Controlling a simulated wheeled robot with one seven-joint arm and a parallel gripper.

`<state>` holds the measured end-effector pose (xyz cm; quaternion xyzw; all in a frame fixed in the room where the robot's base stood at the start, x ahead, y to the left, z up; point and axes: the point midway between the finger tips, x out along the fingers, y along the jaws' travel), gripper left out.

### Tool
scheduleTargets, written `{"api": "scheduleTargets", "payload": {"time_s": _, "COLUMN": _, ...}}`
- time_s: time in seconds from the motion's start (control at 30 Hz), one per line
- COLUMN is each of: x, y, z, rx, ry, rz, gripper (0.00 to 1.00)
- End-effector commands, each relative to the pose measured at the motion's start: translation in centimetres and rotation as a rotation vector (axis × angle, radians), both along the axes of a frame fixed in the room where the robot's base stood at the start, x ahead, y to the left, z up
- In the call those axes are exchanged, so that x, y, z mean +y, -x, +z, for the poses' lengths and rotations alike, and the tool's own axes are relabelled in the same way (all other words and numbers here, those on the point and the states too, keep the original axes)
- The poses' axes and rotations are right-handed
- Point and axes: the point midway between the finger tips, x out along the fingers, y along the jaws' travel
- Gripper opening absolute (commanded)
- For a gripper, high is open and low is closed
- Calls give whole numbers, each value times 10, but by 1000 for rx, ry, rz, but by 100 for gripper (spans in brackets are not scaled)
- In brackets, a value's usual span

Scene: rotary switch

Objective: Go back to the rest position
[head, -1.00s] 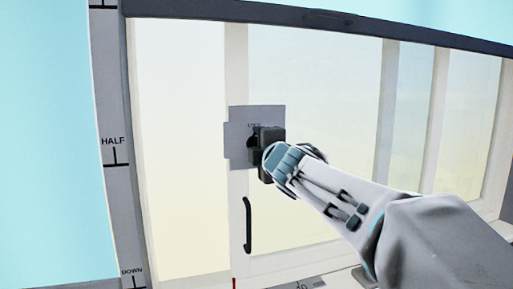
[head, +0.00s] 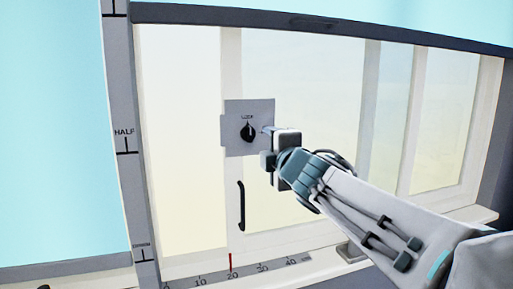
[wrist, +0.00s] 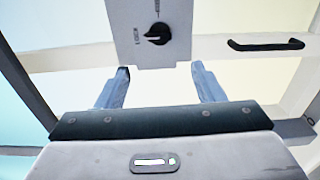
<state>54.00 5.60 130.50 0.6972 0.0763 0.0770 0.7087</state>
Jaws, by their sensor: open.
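The rotary switch is a black knob (head: 247,132) on a grey plate (head: 262,109) fixed to the window frame. Its pointer stands upright in the head view, under a small label. In the wrist view the knob (wrist: 158,34) sits on the plate (wrist: 123,14), beyond my fingertips and between their lines. My gripper (head: 266,145) is just right of and below the knob in the head view, apart from it. In the wrist view my gripper (wrist: 162,82) has its two fingers wide apart with nothing between them.
A black handle (head: 241,205) is on the frame below the plate. A vertical scale (head: 124,152) marked HALF stands at the left, and a ruler strip (head: 232,272) runs along the sill. Glass panes lie behind my arm.

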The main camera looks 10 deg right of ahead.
Motion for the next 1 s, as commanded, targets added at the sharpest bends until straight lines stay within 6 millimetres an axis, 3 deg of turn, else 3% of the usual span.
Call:
{"api": "scheduleTargets", "payload": {"time_s": 0.17, "x": -2, "y": 0, "z": -1, "rx": 6, "ry": -7, "rz": -6, "gripper": 62}}
{"api": "scheduleTargets", "payload": {"time_s": 0.27, "x": -11, "y": 3, "z": -12, "rx": 57, "ry": -70, "rz": -52, "gripper": 62}}
{"api": "scheduleTargets", "payload": {"time_s": 0.37, "x": -33, "y": 12, "z": -40, "rx": 178, "ry": -222, "rz": -165, "gripper": 62}}
{"api": "scheduleTargets", "payload": {"time_s": 0.43, "x": -51, "y": 26, "z": -72, "rx": 301, "ry": -371, "rz": -283, "gripper": 62}}
{"api": "scheduleTargets", "payload": {"time_s": 0.57, "x": -76, "y": 72, "z": -144, "rx": 558, "ry": -669, "rz": -537, "gripper": 62}}
{"api": "scheduleTargets", "payload": {"time_s": 0.7, "x": -81, "y": 139, "z": -215, "rx": 823, "ry": -949, "rz": -817, "gripper": 62}}
{"api": "scheduleTargets", "payload": {"time_s": 0.8, "x": -74, "y": 185, "z": -250, "rx": 977, "ry": -1095, "rz": -987, "gripper": 62}}
{"api": "scheduleTargets", "payload": {"time_s": 0.9, "x": -65, "y": 219, "z": -271, "rx": 1089, "ry": -1188, "rz": -1113, "gripper": 62}}
{"api": "scheduleTargets", "payload": {"time_s": 1.0, "x": -58, "y": 238, "z": -281, "rx": 1151, "ry": -1237, "rz": -1185, "gripper": 62}}
